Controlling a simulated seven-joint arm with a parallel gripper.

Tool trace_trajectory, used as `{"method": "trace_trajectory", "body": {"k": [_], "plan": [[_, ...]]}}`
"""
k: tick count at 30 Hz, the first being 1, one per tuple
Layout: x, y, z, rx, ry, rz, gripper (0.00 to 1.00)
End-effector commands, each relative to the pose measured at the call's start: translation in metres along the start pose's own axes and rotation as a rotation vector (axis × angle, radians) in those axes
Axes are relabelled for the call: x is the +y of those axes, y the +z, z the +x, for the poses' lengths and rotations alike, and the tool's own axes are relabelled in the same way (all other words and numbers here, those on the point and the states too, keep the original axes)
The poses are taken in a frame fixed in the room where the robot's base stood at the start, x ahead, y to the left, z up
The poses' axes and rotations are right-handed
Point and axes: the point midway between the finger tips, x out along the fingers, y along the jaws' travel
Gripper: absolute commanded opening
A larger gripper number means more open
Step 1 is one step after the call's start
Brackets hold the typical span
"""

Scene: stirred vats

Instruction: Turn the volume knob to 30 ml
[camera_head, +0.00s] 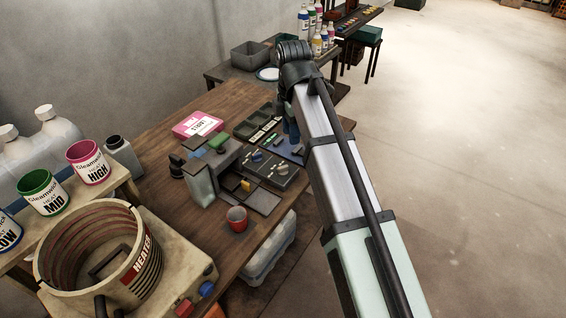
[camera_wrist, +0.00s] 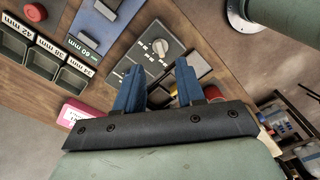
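A dark control panel (camera_head: 272,168) lies on the wooden table, with knobs on it in the head view. In the wrist view a round grey knob (camera_wrist: 159,47) with a pale pointer sits on the dark panel, with small white markings beside it. The markings are too small to read, so I cannot tell its setting or whether it is the volume knob. My gripper (camera_wrist: 158,74) has two blue fingers standing apart with nothing between them. The knob appears beyond the fingertips, apart from them. In the head view my arm largely hides the gripper.
Size-labelled trays (camera_wrist: 42,52) lie beside the panel. A grey dispenser with a glass-like vessel (camera_head: 201,182), a red cup (camera_head: 237,218) and a pink box (camera_head: 198,125) stand on the table (camera_head: 160,175). A heater pot (camera_head: 95,255) is in front. Open floor lies right.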

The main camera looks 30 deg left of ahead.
Motion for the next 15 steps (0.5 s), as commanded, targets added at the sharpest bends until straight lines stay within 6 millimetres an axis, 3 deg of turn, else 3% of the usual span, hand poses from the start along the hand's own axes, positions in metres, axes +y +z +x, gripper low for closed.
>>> {"method": "trace_trajectory", "body": {"k": [3, 6, 15], "plan": [[0.004, -0.018, -0.015, 0.0, 0.0, -0.075, 0.38], [0.004, -0.022, -0.018, 0.0, -0.001, -0.1, 0.38], [0.002, -0.023, 0.016, 0.0, -0.003, -0.101, 0.38]]}}
